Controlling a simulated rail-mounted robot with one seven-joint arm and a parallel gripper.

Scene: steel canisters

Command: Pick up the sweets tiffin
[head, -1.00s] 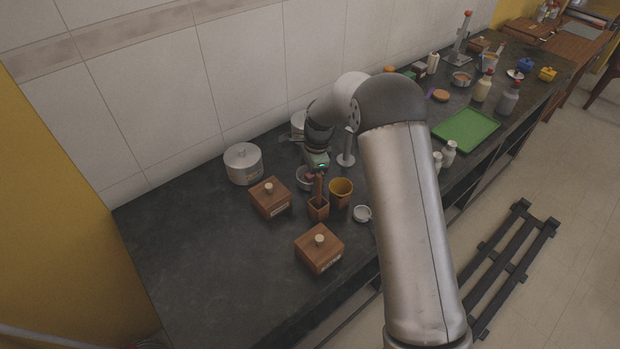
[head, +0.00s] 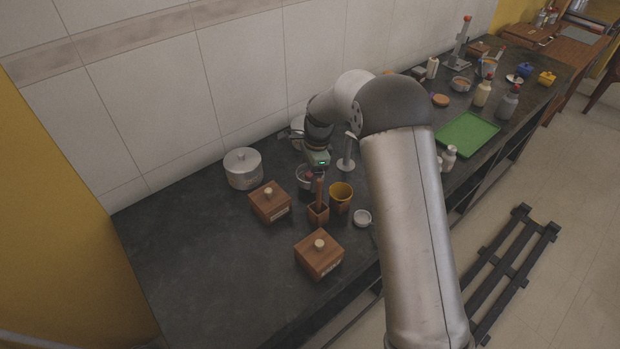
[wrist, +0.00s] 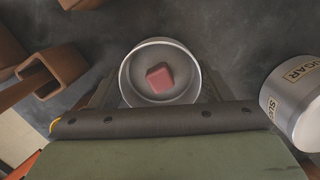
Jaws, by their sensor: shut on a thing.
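The tiffin is a small round open steel pot (wrist: 132,75) with a pink-red cube-shaped sweet (wrist: 160,77) in it, seen from above in the wrist view. My gripper (wrist: 158,92) is shut on this pot, with a finger at each side of its wall. In the head view the pot (head: 303,180) shows below my gripper (head: 312,172), partly hidden by it. I cannot tell for certain whether its base is clear of the counter. No label on the pot is readable.
A steel canister labelled SUGAR (wrist: 298,98) stands close beside the pot. A wooden holder (head: 318,212), yellow cup (head: 341,195), wooden boxes (head: 270,204) and a larger lidded steel canister (head: 243,170) stand nearby. The counter's left part (head: 190,245) is clear.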

